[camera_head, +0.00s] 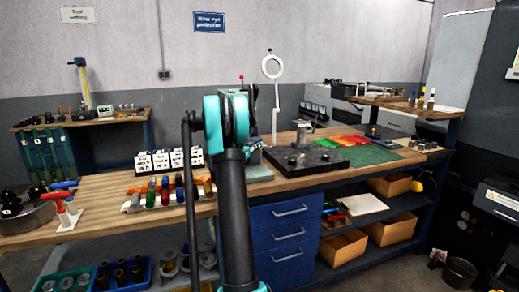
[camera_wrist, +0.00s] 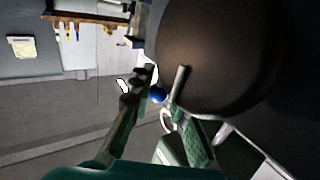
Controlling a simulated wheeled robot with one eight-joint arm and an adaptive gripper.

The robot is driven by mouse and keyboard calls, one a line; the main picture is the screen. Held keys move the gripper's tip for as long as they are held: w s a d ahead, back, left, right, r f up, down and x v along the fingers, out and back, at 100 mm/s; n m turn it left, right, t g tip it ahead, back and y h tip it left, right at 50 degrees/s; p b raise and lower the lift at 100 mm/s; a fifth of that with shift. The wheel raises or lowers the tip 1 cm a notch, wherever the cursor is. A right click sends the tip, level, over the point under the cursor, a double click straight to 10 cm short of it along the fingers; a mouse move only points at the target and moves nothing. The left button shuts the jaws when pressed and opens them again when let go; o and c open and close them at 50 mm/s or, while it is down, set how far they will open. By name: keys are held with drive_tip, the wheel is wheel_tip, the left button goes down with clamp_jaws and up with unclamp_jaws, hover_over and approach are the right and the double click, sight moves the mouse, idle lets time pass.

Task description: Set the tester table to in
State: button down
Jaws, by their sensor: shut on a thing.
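In the wrist view my gripper (camera_wrist: 164,80) has its two fingers on either side of a small blue ball (camera_wrist: 158,95), and it is shut on it. The ball looks like a knob, but what it is fixed to is hidden. A large dark rounded body (camera_wrist: 220,50) fills the space right beside the fingers. In the head view my arm stands in front of the bench and hides my fingertips and the ball. A grey-green base (camera_head: 259,173) shows partly behind my arm on the bench. I cannot tell whether it belongs to the tester, or how the tester table stands.
The wooden bench (camera_head: 105,190) carries a rack of coloured-handled tools (camera_head: 165,191), white numbered cards (camera_head: 160,161), a black plate (camera_head: 303,159), a ring lamp (camera_head: 273,68) and a green mat (camera_head: 370,155). Blue drawers (camera_head: 287,232) and cardboard boxes (camera_head: 342,246) sit below.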

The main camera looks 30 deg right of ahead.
drive_tip(key=shift+w+r, duration=0.1)
drive_tip(key=shift+w, duration=0.15)
drive_tip(key=c, duration=1.4)
unclamp_jaws()
drive_tip(key=shift+a, duration=0.1)
drive_tip(key=v, duration=1.2)
drive_tip(key=s+a+f+n+y, duration=0.4)
drive_tip(key=s+a+f, duration=0.3)
drive_tip(key=s+a, duration=0.4)
drive_tip(key=s+a+f+n+g+y, duration=0.1)
drive_tip(key=s+a+f+n+y, duration=0.4)
drive_tip(key=s+a, duration=0.7)
drive_tip(key=s+a+f+n+g+y, duration=0.1)
drive_tip(key=s+a+f+n+y, duration=0.4)
drive_tip(key=s+a+f+y, duration=0.3)
drive_tip(key=shift+s+a+f, duration=0.45)
drive_tip(key=shift+s+a, duration=0.25)
drive_tip(key=shift+s, duration=0.2)
drive_tip(key=shift+s+a+f, duration=0.45)
drive_tip(key=shift+s+a, duration=0.25)
drive_tip(key=shift+s, duration=0.2)
drive_tip(key=shift+s+a+f, duration=0.45)
drive_tip(key=shift+s+a, duration=0.2)
drive_tip(key=shift+s, duration=0.25)
